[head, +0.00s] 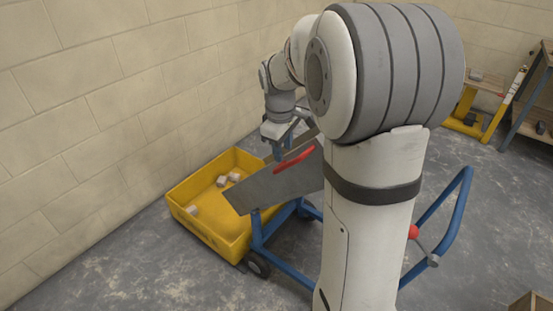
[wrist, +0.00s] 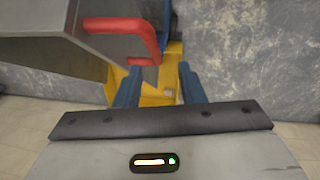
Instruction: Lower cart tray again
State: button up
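The cart's grey tray (head: 275,188) is tipped, with its lower edge over the yellow tub (head: 239,239). A red handle (head: 294,162) is fixed to the tray's side; it also shows in the wrist view (wrist: 148,38). The cart's blue frame (head: 283,267) stands on the floor, partly hidden by my arm. My gripper (head: 281,153) is beside the tray, near the handle. In the wrist view its two blue fingers (wrist: 160,76) are apart with nothing clasped between them. The handle lies just beyond the fingertips, toward the left finger; contact cannot be told.
A few pale blocks (head: 192,210) lie in the yellow tub, which stands near the block wall (head: 100,110). The cart's blue push bar (head: 462,195) extends to the right. A workbench (head: 530,110) and yellow stand (head: 463,122) are at the back right. Floor at lower left is clear.

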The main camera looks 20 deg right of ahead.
aim_at(285, 166)
jog(key=shift+w+d+f, duration=0.2)
jog(key=shift+w+f, duration=0.1)
jog(key=shift+f, duration=0.15)
jog(key=shift+w+d+f, duration=0.15)
jog(key=shift+w+f, duration=0.1)
jog(key=shift+f, duration=0.15)
jog(key=f, duration=0.2)
jog(key=f+b, duration=0.1)
jog(key=f, duration=0.4)
jog(key=shift+w+d, duration=0.25)
jog(key=shift+d, duration=0.1)
grip_shut()
